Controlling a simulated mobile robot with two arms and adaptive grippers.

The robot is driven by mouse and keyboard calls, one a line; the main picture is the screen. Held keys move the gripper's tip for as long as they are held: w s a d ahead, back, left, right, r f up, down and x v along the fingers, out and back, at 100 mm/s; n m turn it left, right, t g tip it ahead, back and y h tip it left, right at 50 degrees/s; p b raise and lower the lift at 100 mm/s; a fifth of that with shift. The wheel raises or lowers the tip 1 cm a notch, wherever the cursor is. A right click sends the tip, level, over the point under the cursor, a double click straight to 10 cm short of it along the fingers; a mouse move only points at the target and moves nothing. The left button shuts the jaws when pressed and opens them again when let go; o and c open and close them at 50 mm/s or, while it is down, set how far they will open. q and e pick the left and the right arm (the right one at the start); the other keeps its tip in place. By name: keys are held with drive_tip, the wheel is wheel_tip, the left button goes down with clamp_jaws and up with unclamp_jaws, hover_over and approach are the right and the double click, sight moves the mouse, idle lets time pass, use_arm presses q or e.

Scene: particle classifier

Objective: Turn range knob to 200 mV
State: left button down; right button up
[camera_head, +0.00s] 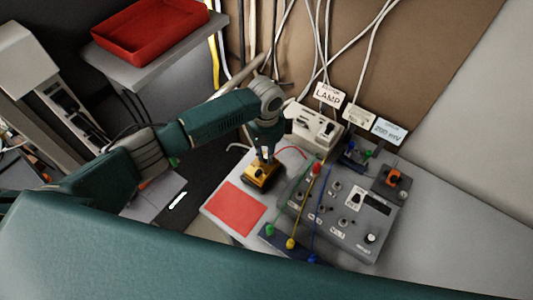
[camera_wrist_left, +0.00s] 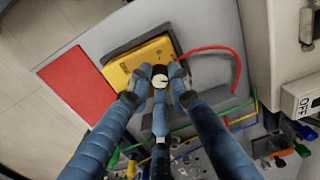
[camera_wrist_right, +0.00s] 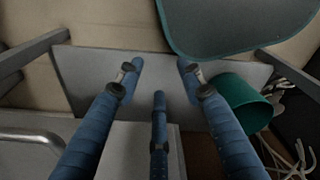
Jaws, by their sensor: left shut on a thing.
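A yellow box (camera_head: 259,179) on a dark base stands at the back left of the grey bench, just beyond a red square. In the left wrist view the yellow box (camera_wrist_left: 148,52) carries a round knob (camera_wrist_left: 160,80) with a white top and a dark mark. My left gripper (camera_head: 266,155) comes down from above, its fingers closed around this knob. The range markings around the knob are hidden or too small to read. A sign reading 200 mV (camera_head: 388,131) stands at the back right. My right gripper (camera_wrist_right: 160,75) is open and empty in the right wrist view.
A grey panel (camera_head: 325,236) with sockets, switches and a display lies right of the yellow box, with coloured leads plugged at its front. A LAMP box (camera_head: 314,131) stands behind. A red wire (camera_wrist_left: 225,50) curves beside the yellow box. The red square (camera_head: 237,207) is clear.

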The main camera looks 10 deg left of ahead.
sight(266, 156)
use_arm(q)
drive_tip(key=c, duration=1.6)
unclamp_jaws()
wheel_tip(266, 156, up, 12)
drive_tip(key=shift+s+r, duration=0.1)
